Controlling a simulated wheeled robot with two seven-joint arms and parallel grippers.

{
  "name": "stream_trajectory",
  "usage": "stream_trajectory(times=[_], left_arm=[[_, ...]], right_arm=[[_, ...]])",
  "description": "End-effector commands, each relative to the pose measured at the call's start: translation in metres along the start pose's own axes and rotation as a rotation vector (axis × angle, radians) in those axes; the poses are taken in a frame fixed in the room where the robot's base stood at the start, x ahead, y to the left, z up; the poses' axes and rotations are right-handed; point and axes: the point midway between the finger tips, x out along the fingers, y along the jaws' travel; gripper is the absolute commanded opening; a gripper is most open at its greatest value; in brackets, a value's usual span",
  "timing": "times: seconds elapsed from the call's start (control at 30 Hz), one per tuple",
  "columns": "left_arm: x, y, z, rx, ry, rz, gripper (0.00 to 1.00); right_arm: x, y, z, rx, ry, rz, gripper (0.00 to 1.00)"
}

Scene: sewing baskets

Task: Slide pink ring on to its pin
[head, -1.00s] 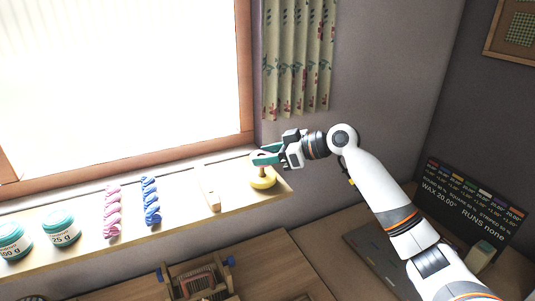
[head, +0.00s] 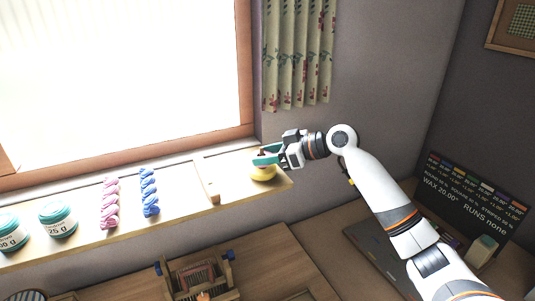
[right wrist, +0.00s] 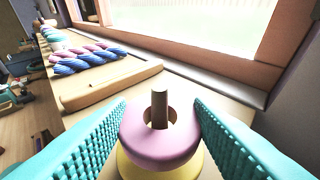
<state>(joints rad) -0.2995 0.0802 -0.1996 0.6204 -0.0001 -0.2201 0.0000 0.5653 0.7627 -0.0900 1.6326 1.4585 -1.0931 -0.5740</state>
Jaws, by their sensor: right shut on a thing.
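The pink ring (right wrist: 160,143) is between the teal fingers of my right gripper (right wrist: 160,128), which is shut on it. The ring hangs around the top of a wooden pin (right wrist: 158,106), which shows through its hole. A yellow rounded piece (right wrist: 128,170) lies under the ring at the pin's foot; whether they touch is unclear. In the head view my right gripper (head: 266,156) is just above the yellow piece (head: 263,174) at the sill's right end, and hides the pink ring and the pin. My left gripper is not in view.
On the window sill (head: 235,192) stand a wooden strip (head: 207,180), blue (head: 149,192) and pink (head: 109,204) twisted skeins, and teal-lidded jars (head: 58,219). The window frame (right wrist: 215,70) runs close behind. A wooden rack (head: 200,278) stands on the bench below.

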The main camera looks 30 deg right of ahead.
Motion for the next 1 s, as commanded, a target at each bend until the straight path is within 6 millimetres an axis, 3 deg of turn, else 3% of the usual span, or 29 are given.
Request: stream_trajectory(times=[0.53, 0.57, 0.7, 1.0], left_arm=[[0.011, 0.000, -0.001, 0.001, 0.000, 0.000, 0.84], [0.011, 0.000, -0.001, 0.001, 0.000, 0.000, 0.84], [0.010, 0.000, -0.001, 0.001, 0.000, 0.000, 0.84], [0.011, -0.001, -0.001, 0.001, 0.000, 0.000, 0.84]], right_arm=[[0.006, 0.000, -0.014, 0.001, 0.000, 0.000, 0.25], [0.005, 0.000, -0.013, 0.001, 0.000, 0.000, 0.48], [0.005, 0.000, -0.013, 0.001, 0.000, 0.000, 0.71], [0.004, 0.000, -0.013, 0.000, 0.000, 0.000, 0.72]])
